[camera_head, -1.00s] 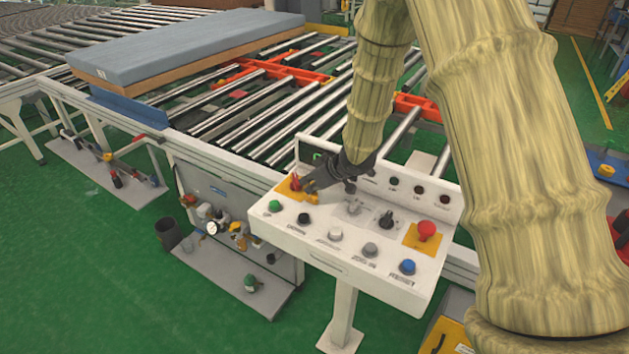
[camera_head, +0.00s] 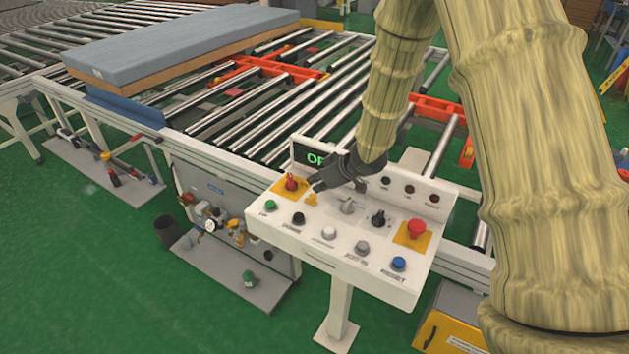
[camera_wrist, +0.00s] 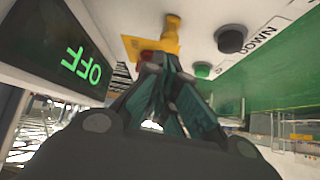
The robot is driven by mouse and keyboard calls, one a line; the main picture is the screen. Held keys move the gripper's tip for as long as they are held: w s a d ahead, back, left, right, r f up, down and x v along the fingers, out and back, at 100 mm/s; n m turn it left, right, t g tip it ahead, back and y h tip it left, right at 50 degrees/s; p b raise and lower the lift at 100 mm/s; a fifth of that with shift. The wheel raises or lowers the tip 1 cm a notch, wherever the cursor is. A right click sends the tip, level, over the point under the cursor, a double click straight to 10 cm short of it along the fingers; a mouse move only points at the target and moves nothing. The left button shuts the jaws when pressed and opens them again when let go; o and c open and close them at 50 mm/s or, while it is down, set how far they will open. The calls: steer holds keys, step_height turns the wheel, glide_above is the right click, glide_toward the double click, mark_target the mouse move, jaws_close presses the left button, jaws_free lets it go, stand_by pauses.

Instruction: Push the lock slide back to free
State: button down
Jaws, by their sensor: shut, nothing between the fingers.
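The control panel (camera_head: 330,272) stands in front of the roller conveyor. At its back left corner is a red knob (camera_head: 291,181) on a yellow plate (camera_head: 279,188). A small yellow lock slide (camera_head: 311,199) sits at the plate's right front side; it also shows in the wrist view (camera_wrist: 173,27), sticking out from the plate (camera_wrist: 150,45). My gripper (camera_head: 314,186) is shut and empty, with its tips just right of the red knob and close behind the slide. Whether they touch the slide I cannot tell. In the wrist view the fingers (camera_wrist: 172,72) partly hide the red knob.
A display (camera_wrist: 75,55) reads OFF in green, close beside the gripper. Other panel controls are a green button (camera_head: 270,205), a black button (camera_head: 298,218), a black selector (camera_head: 379,218), a red mushroom button (camera_head: 416,229) and a blue button (camera_head: 398,264). A mattress (camera_head: 180,45) lies on the conveyor.

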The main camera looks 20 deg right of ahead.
steer(key=shift+r+p+v, duration=0.2)
steer(key=shift+p+v, duration=1.7)
steer(key=shift+v, duration=0.9)
steer(key=shift+w, duration=0.15)
